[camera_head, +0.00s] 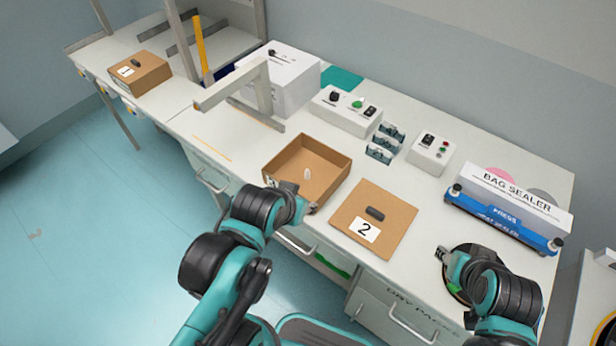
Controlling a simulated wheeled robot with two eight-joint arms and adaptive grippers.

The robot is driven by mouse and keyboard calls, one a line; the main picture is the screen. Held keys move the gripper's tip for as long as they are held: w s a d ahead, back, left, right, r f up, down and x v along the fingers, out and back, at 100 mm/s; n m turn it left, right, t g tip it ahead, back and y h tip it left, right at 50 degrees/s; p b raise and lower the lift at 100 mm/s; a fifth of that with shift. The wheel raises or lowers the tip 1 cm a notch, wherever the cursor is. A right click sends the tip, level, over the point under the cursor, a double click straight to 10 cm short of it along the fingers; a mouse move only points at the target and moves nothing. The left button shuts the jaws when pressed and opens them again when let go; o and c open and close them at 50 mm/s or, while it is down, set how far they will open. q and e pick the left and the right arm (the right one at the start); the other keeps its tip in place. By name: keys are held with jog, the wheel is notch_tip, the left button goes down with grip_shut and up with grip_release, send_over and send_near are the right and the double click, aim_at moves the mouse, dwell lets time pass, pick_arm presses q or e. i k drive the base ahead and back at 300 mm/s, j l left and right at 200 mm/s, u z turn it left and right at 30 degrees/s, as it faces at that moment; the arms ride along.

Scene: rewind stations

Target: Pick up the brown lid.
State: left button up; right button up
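The brown lid (398,222) lies flat on the white bench, right of the open brown box (331,150). It has a dark handle (375,213) in its middle and a white label with a black 2 near its front edge. A small pale object (307,174) lies inside the box. My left gripper (309,205) is at the box's front corner, left of the lid; its fingers are largely hidden by the wrist. My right gripper (441,255) is right of the lid, over a dark round thing, apart from the lid. Its finger opening is too small to judge.
A blue and white bag sealer (510,205) stands at the right. Control boxes (345,110) (431,152) and small dark blocks (384,143) stand behind the lid. A white machine with a grey arm (287,78) and a closed brown box (141,74) are further left.

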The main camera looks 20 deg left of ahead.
aim_at(379, 221)
jog(key=k+l, duration=0.25)
jog(key=l, duration=0.15)
jog(key=k+l+u, duration=0.1)
jog(key=k+l, duration=0.15)
jog(key=l, duration=0.2)
jog(key=k+l, duration=0.25)
jog(key=l, duration=0.15)
jog(key=u, duration=0.05)
